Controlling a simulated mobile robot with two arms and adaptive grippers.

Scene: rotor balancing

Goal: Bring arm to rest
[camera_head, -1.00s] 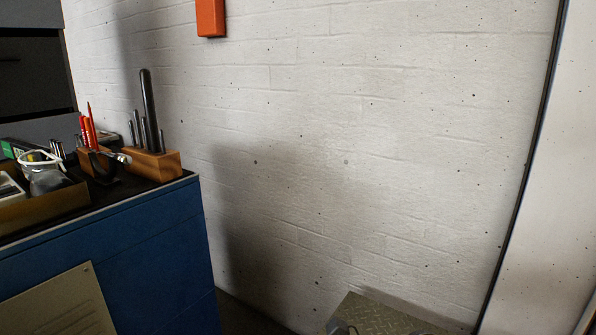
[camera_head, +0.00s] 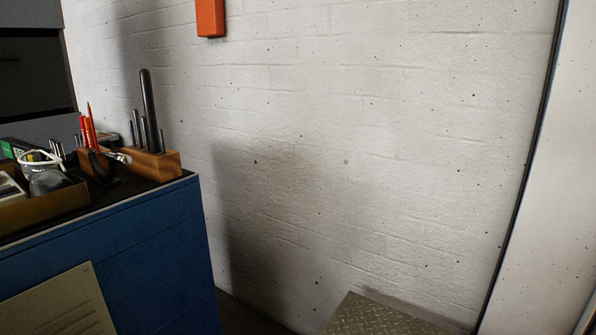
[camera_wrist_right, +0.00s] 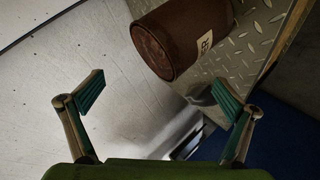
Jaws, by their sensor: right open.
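My right gripper (camera_wrist_right: 160,100) shows in the right wrist view with its two green-padded fingers spread wide apart. Nothing is between the pads. A rusty brown cylinder with a pale label (camera_wrist_right: 182,40) lies beyond the fingers at the top of that view, apart from them, against a metal tread plate (camera_wrist_right: 248,48). Neither gripper shows in the head view now, and my left gripper is in no view.
A blue cabinet (camera_head: 150,245) stands at the left, with a wooden tool block (camera_head: 155,164) and a bin (camera_head: 45,208) on top. A white brick wall (camera_head: 380,130) is behind. A tread plate (camera_head: 375,318) is at the bottom. An orange box (camera_head: 210,17) hangs on the wall.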

